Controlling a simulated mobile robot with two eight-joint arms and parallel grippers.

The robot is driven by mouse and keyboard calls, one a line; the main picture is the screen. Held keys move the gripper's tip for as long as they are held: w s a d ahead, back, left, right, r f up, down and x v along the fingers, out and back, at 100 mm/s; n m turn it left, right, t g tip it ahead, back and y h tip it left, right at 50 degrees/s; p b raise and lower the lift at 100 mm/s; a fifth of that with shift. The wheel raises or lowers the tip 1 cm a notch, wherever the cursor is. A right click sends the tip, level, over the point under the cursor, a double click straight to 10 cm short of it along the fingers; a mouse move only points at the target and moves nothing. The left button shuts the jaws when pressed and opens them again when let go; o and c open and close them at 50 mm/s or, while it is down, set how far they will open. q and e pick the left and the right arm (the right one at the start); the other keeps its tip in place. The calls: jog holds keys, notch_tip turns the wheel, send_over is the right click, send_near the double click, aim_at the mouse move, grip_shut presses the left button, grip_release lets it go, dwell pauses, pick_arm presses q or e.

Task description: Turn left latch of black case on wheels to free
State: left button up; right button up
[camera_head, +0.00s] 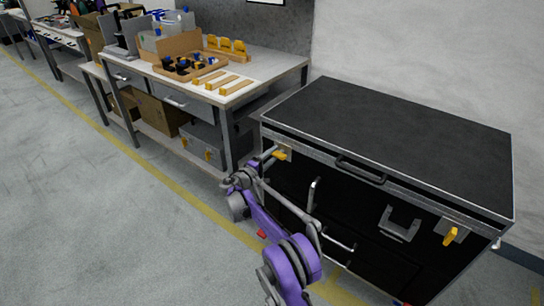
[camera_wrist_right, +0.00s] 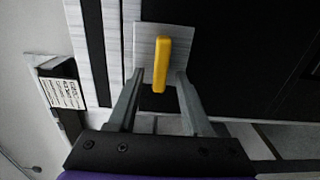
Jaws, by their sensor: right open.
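The black case on wheels (camera_head: 400,130) stands at the right in the head view, its lid shut. Its left latch is a yellow handle (camera_head: 280,156) on a metal plate near the front's upper left corner; the handle lies roughly sideways along the lid edge. In the wrist view the yellow handle (camera_wrist_right: 160,65) sits on its square plate (camera_wrist_right: 143,50). My right gripper (camera_head: 268,158) is at this latch. Its fingers (camera_wrist_right: 160,76) are open, one on each side of the handle's near end, with gaps. The right latch (camera_head: 450,236) has its yellow handle pointing down. My left gripper is not in view.
The case front has a lid handle (camera_head: 361,170) and metal handles lower down. A workbench (camera_head: 262,75) with a wooden tray (camera_head: 190,68) and yellow-ended blocks stands left of the case. The floor (camera_head: 90,200) in front is mostly clear.

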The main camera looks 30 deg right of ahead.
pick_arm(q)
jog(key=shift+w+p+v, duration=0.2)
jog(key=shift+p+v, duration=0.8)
pick_arm(e)
jog(key=v, duration=1)
jog(key=shift+s+a, duration=0.2)
jog(key=shift+a, duration=0.15)
jog(key=s+a+r+m+g+y, duration=0.1)
jog(key=s+r+y, duration=0.25)
jog(key=s, duration=0.65)
jog(key=s+a+r+m+g+y, duration=0.15)
jog(key=s+y, duration=0.25)
jog(key=s, duration=0.5)
jog(key=s+a+f+m+y, duration=0.1)
jog(key=s+a+f+y, duration=0.2)
jog(key=s, duration=0.6)
jog(key=s+a+y, duration=0.3)
jog(key=s+a, duration=0.2)
jog(key=s, duration=0.4)
jog(key=s+a+f+m+y, duration=0.1)
jog(key=s+a+f+y, duration=0.2)
jog(key=s, duration=0.6)
pick_arm(q)
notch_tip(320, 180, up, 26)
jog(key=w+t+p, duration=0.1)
jog(key=p, duration=2.1)
pick_arm(e)
notch_tip(320, 180, up, 27)
jog(key=w+a+t, duration=0.1)
jog(key=shift+a, duration=0.25)
